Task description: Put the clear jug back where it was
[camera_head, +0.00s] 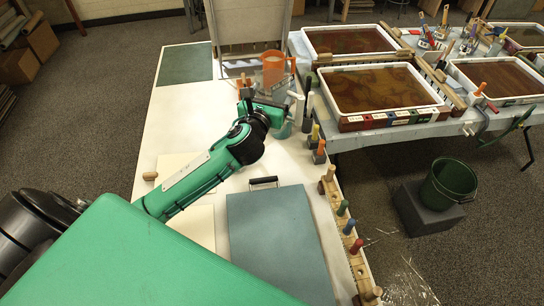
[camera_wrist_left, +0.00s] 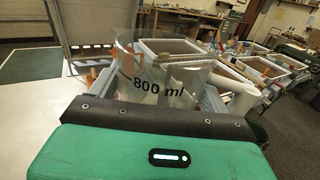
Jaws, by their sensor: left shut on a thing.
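The clear jug (camera_wrist_left: 178,72), with a black "800 ml" mark, fills the middle of the left wrist view, just beyond my gripper housing. My left gripper (camera_head: 292,106) is shut on the jug, over the far part of the white table (camera_head: 170,128). The fingertips are mostly hidden in both views, and in the head view the arm and gripper hide most of the jug. I cannot tell whether the jug touches the table. My right gripper is not in view.
An orange jug (camera_head: 272,66) stands just beyond my left gripper. Wooden racks with coloured-handled tools (camera_head: 342,208) line the table's right edge. Marbling trays (camera_head: 383,88) stand to the right. A blue-grey board (camera_head: 275,245) lies nearer.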

